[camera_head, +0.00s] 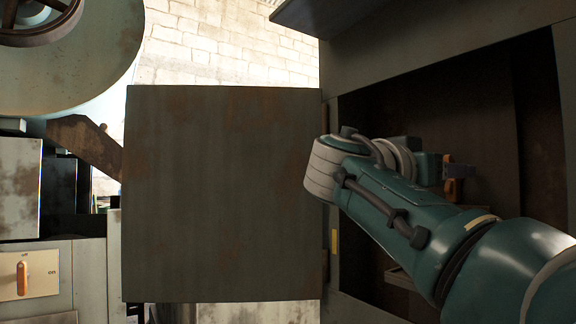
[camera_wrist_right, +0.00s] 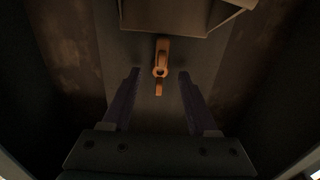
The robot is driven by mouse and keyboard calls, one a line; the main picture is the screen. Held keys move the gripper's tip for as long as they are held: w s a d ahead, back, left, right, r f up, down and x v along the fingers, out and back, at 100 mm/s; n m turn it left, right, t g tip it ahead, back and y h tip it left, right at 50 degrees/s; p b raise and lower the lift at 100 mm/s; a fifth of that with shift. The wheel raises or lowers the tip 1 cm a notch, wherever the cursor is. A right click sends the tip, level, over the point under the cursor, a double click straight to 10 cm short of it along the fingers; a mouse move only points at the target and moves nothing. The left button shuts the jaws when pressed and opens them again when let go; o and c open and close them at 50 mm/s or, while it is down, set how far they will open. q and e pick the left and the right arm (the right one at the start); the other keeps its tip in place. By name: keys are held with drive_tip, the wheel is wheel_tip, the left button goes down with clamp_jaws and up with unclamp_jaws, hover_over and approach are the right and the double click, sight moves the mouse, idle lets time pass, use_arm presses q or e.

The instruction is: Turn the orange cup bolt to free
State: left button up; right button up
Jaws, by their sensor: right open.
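The orange cup bolt (camera_wrist_right: 160,62) is on the back wall inside a dark cabinet, seen in the right wrist view. It also shows in the head view (camera_head: 453,188), partly hidden by my right gripper and arm. My right gripper (camera_wrist_right: 158,76) is open, with one finger on either side of the bolt's line and the bolt between and just beyond the fingertips. I see no contact between the fingers and the bolt. In the head view my right arm reaches into the cabinet. My left gripper is not in view.
The cabinet (camera_head: 445,38) has close dark side walls. Its open door panel (camera_head: 222,195) stands left of my right arm. A pale box-like part (camera_wrist_right: 185,17) sits just above the bolt. A panel with an orange switch handle (camera_head: 22,278) is at the lower left.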

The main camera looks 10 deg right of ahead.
drive_tip(key=shift+w+d, duration=0.25)
drive_tip(key=shift+d, duration=0.25)
drive_tip(key=shift+c, duration=0.2)
clamp_jaws()
